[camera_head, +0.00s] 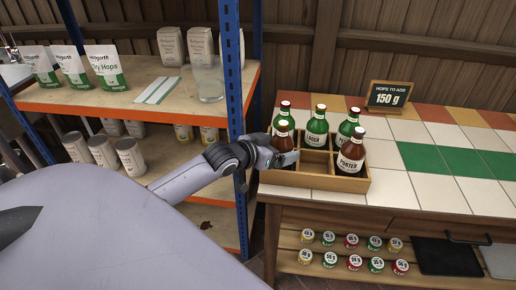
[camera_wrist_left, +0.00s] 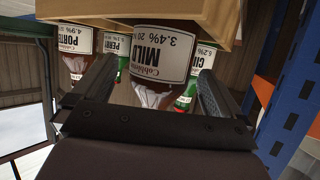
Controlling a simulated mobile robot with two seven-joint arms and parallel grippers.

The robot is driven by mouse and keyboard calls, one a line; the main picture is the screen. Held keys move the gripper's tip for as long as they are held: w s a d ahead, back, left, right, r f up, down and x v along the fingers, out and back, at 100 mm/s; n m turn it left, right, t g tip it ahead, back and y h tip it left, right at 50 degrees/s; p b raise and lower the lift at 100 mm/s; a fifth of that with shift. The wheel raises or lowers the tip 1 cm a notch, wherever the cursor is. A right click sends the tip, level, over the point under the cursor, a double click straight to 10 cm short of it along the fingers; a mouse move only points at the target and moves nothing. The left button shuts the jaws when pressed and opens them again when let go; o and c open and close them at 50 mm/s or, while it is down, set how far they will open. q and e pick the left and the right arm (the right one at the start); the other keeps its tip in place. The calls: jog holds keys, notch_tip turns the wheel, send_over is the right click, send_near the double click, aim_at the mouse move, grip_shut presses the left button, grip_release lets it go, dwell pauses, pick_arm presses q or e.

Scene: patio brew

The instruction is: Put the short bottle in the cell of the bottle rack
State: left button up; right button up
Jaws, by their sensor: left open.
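The short brown bottle labelled Mild (camera_head: 283,138) stands at the front left of the wooden bottle rack (camera_head: 318,182) on the tiled counter. My left gripper (camera_head: 286,158) is at the rack's front left. In the left wrist view, which is upside down, the bottle (camera_wrist_left: 160,48) is upright between the open fingers (camera_wrist_left: 152,85), with gaps beside it. Its base is hidden behind the rack's wooden wall (camera_wrist_left: 150,14). The front middle cell (camera_head: 314,169) looks empty. My right gripper is not in view.
The rack also holds a lager bottle (camera_head: 316,128), a porter bottle (camera_head: 351,154) and other green bottles (camera_head: 349,124). A blue shelf post (camera_head: 232,75) stands close left of my left gripper. A small sign (camera_head: 390,95) stands behind. The counter's right side is clear.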

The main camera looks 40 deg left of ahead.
pick_arm(q)
jog(key=v, duration=1)
jog(key=s+d+f+g, duration=0.1)
jog(key=s+d+f, duration=0.6)
jog(key=f, duration=0.3)
jog(key=s+d+f+m+g, duration=0.1)
jog(key=s+d+f+g, duration=0.1)
jog(key=s+d+f, duration=0.6)
notch_tip(320, 180, down, 2)
jog(key=shift+d+f+h+p, duration=0.1)
jog(key=shift+d+h+p, duration=0.2)
jog(key=shift+h, duration=0.1)
jog(key=shift+r+p, duration=0.3)
jog(key=shift+r, duration=0.1)
